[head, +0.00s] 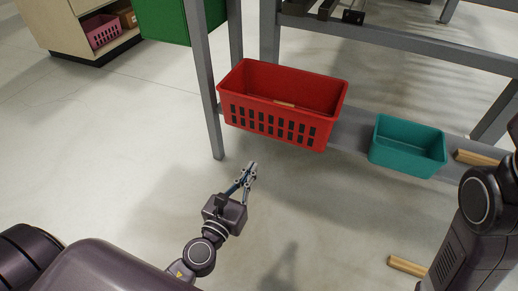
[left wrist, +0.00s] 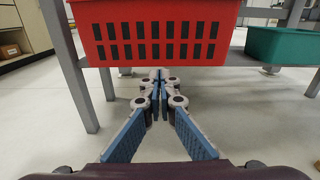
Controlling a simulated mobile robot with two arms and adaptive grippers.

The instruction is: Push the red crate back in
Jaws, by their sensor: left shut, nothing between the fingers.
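The red crate (head: 270,122) sits on the low grey shelf of a metal frame and sticks out past the shelf's front edge. A small wooden piece shows inside it. In the left wrist view the crate's slotted front (left wrist: 150,38) fills the top of the picture. My left gripper (head: 252,166) is shut and empty, in front of and below the crate, apart from it. In the left wrist view its fingertips (left wrist: 158,76) meet just under the crate's lower edge. My right arm shows at the right edge of the head view, but its gripper is out of view.
A teal bin (head: 408,147) and a wooden block (head: 476,158) are on the same shelf (head: 350,130) to the right. Another wooden piece (head: 407,266) is on the floor. A grey frame leg (head: 207,90) stands at the crate's left. The floor before the crate is clear.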

